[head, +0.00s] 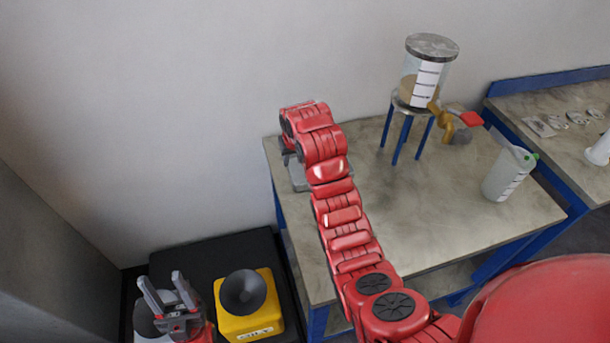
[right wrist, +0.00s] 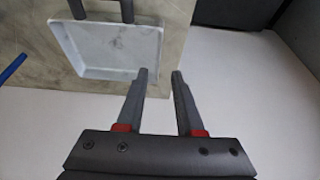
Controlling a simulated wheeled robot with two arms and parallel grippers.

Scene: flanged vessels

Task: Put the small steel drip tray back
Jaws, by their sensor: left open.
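The small steel drip tray (head: 299,178) lies at the left end of the table, partly hidden under my right arm. In the right wrist view the shallow square tray (right wrist: 105,48) shows its inside and low walls. My right gripper (right wrist: 160,75) is open at the tray's right side, one fingertip over the tray and the other outside its wall; I cannot tell whether they touch it. In the head view my right gripper (head: 289,158) is mostly hidden by its arm. My left gripper (head: 163,287) is open and empty at the lower left, away from the tray.
A glass vessel (head: 426,76) on a blue-legged stand (head: 407,128) has a brass valve (head: 440,117) with a red handle. A jug (head: 508,173) stands at the table's right. A yellow box (head: 249,322) with a black funnel sits lower left. The table's middle (head: 440,220) is clear.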

